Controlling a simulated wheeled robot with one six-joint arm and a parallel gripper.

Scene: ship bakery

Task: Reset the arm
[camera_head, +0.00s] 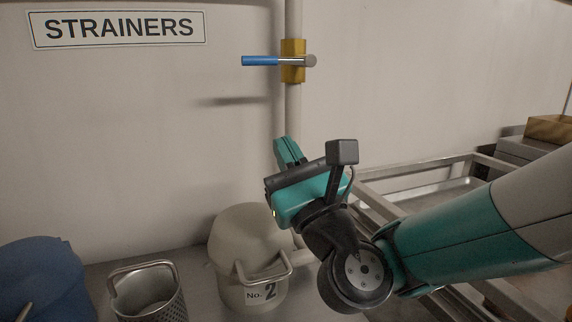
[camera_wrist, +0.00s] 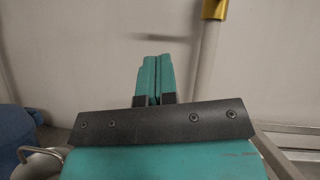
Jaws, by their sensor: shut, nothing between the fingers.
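My gripper (camera_head: 289,152) is raised in front of the wall, below the valve and in front of the vertical pipe. Its two teal fingers are shut against each other with nothing between them. The closed fingers also show in the wrist view (camera_wrist: 153,80), pointing toward the pale wall. My arm comes in from the right in the head view and bends at the wrist joint. The gripper appears apart from the things around it.
A pipe valve with a blue handle (camera_head: 260,61) is above my gripper. A metal rack (camera_head: 400,180) stands right, behind my arm. A STRAINERS sign (camera_head: 118,28) hangs upper left.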

